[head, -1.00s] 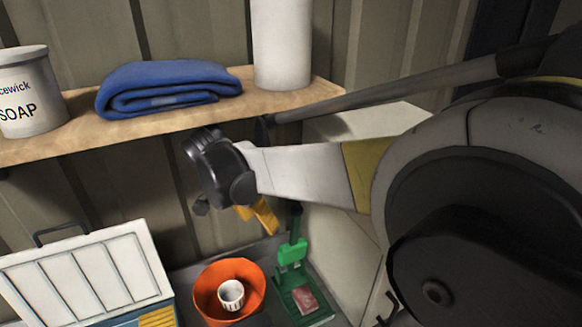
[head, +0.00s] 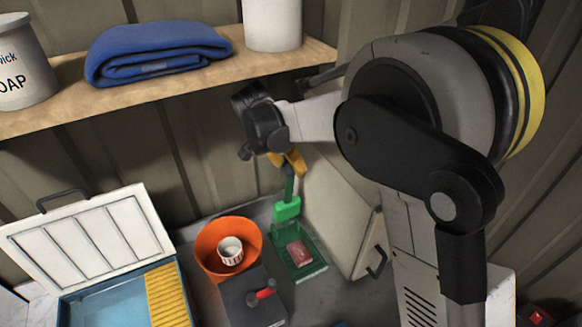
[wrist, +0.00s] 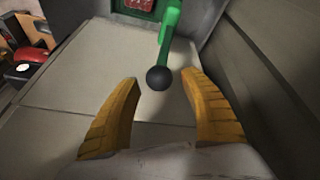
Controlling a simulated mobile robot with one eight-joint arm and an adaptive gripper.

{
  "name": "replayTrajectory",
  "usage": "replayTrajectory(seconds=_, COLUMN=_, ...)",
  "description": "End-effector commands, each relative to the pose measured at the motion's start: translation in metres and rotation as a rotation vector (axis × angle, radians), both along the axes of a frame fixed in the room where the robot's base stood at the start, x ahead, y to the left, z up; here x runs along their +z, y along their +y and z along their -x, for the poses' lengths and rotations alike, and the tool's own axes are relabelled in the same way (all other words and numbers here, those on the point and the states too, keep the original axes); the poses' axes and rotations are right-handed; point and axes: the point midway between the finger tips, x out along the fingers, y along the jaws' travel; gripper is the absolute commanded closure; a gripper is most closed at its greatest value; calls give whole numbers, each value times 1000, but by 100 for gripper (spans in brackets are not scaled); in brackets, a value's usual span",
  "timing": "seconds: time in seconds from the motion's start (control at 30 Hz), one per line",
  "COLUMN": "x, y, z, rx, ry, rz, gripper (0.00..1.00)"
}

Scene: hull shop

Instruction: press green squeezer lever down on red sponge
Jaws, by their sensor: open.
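The green squeezer (head: 287,209) stands on the worktop with its lever raised, and its tray holds the red sponge (head: 299,252). In the wrist view the green lever (wrist: 170,25) ends in a dark ball knob (wrist: 157,78). The red sponge (wrist: 138,4) shows only at the top edge there. My gripper (head: 288,160) is just above the lever's top in the head view. Its yellow fingers (wrist: 160,77) are spread, with the knob appearing in the gap near the fingertips. I cannot tell its exact depth between them. Nothing is held.
An orange bowl (head: 214,236) with a white ribbed cup (head: 231,250) stands left of the squeezer. A dark box with a red handle (head: 262,293) is in front. A pale cabinet (head: 335,205) is close on the right. A shelf (head: 190,88) runs above.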

Motion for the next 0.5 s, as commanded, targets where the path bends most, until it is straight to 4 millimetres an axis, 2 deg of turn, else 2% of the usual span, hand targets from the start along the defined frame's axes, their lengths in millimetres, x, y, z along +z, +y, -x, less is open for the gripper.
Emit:
replayTrajectory(seconds=0.17, x=-12, y=-4, z=-3, rx=-1, ry=0, rz=0, gripper=48)
replayTrajectory(seconds=0.43, x=-14, y=-5, z=-3, rx=0, ry=0, rz=0, gripper=48)
replayTrajectory(seconds=0.47, x=-14, y=-5, z=-3, rx=0, ry=0, rz=0, gripper=49)
replayTrajectory(seconds=0.5, x=-14, y=-5, z=-3, rx=0, ry=0, rz=0, gripper=62)
